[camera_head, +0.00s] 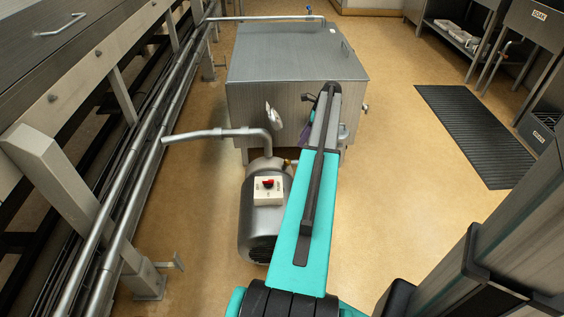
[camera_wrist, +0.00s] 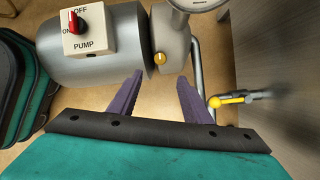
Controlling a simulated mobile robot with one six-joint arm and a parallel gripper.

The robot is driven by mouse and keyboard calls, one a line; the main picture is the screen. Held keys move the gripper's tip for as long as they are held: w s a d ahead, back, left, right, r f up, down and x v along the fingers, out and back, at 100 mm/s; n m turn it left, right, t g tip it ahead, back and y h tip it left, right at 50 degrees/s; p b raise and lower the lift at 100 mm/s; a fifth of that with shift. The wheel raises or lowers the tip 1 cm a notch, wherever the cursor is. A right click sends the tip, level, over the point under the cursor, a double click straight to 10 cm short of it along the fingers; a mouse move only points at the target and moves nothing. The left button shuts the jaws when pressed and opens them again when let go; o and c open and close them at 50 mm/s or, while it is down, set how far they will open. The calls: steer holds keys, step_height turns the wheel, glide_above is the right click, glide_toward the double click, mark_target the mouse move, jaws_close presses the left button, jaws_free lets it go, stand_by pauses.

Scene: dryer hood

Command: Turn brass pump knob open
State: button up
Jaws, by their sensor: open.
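In the head view a small brass-coloured part (camera_head: 288,162) shows beside the top of the grey pump (camera_head: 262,219). My gripper (camera_wrist: 160,76) is open, with its purple fingers spread and nothing between them. The fingers appear to be short of the knob; contact cannot be told. In the head view my arm hides most of the gripper; a bit of purple shows.
A white box with a red switch, labelled PUMP (camera_wrist: 90,45), sits on the pump. A yellow valve handle (camera_wrist: 228,100) is right of the fingers. A steel tank (camera_head: 295,60) stands behind the pump, and pipe rails (camera_head: 140,165) run along the left.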

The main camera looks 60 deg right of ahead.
mark_target(288, 161)
steer(key=shift+w+f, duration=0.1)
steer(key=shift+w, duration=0.1)
steer(key=shift+w+a+f, duration=0.1)
steer(key=b+x, duration=0.2)
steer(key=x, duration=1.1)
steer(key=shift+w+a+f+b, duration=0.1)
steer(key=shift+f+b, duration=0.15)
steer(key=shift+b, duration=0.1)
steer(key=shift+c, duration=0.4)
steer(key=c, duration=1)
steer(key=shift+o, duration=0.2)
